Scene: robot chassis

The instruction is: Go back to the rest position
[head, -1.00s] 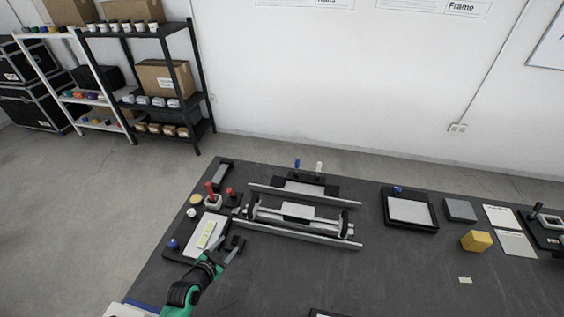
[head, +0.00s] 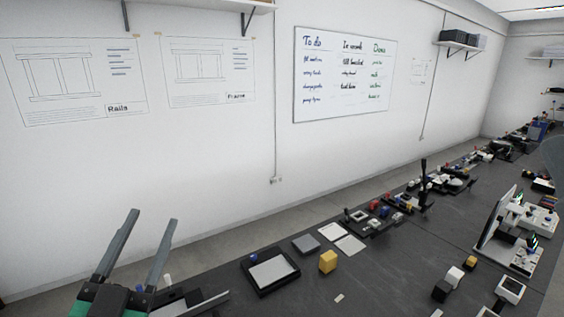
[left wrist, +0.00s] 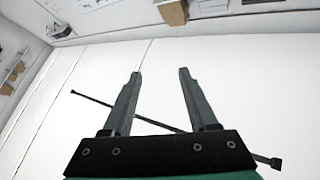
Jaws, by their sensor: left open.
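My left gripper (head: 147,245) is raised at the lower left of the head view, its two grey fingers pointing up and apart. It is empty. In the left wrist view the same gripper (left wrist: 160,85) shows its open fingers with nothing between them, in front of a bright pale surface. My right gripper is in neither view. Part of the rail assembly (head: 205,304) on the dark table shows below and beside the left gripper; the rest of it is hidden or out of frame.
The dark table (head: 385,285) runs away to the right. On it are a black tray with a grey plate (head: 292,283), a yellow block (head: 328,262), a grey block (head: 306,244), white sheets (head: 333,231) and an upright panel (head: 495,217). The air around the gripper looks clear.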

